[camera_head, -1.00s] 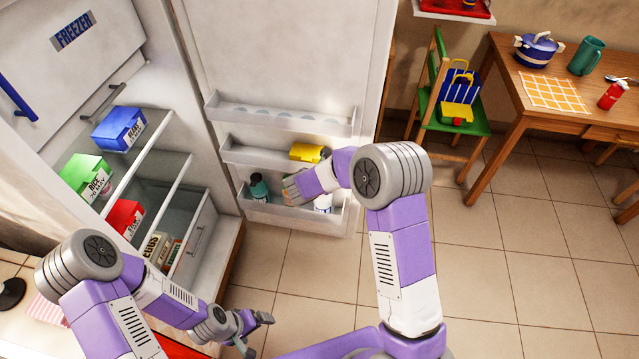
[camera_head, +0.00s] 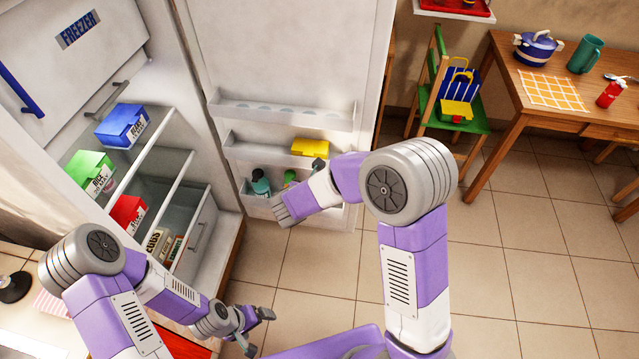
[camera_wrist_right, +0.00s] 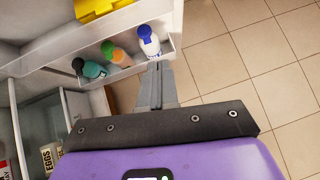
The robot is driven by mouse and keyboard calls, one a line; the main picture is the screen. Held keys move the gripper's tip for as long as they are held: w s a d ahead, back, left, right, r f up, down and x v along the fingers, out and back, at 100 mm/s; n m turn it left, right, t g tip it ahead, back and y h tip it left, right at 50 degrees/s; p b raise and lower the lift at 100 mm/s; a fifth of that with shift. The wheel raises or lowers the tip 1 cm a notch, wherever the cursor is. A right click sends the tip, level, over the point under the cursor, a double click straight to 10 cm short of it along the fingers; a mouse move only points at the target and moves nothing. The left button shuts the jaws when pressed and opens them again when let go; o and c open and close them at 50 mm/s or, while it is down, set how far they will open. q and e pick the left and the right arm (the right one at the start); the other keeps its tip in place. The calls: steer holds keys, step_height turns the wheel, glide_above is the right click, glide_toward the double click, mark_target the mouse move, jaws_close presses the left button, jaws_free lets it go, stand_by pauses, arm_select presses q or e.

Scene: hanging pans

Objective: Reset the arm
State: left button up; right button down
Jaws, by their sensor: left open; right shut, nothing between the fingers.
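My left gripper (camera_head: 257,331) is open and empty in the head view, low in front of the open fridge (camera_head: 205,235). My right arm reaches from the right to the fridge door. In the head view its hand is in front of the lowest door shelf, and its fingertips are hard to make out. In the right wrist view the right gripper (camera_wrist_right: 157,84) is shut with nothing between its fingers. The fingers point towards the shelf, just below a white bottle with a blue cap (camera_wrist_right: 148,42). I cannot tell whether they touch the shelf.
A yellow box (camera_head: 310,146) is on the shelf above. Blue, green and red boxes stand inside the fridge. Tiled floor (camera_head: 530,255) is open at the right.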

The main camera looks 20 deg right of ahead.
steer(key=shift+s+a+r, duration=0.2)
steer(key=shift+s+r, duration=0.2)
steer(key=s+a+f+m+g+y, duration=0.2)
steer(key=s+f+m+y, duration=0.3)
steer(key=s+f+m, duration=0.6)
steer(key=s+a+f+m+g+y, duration=0.3)
steer(key=s+f+m, duration=0.8)
steer(key=m, duration=0.9)
steer(key=shift+s+f+g+y, duration=0.15)
steer(key=shift+f+g+y, duration=0.75)
steer(key=shift+y, duration=0.1)
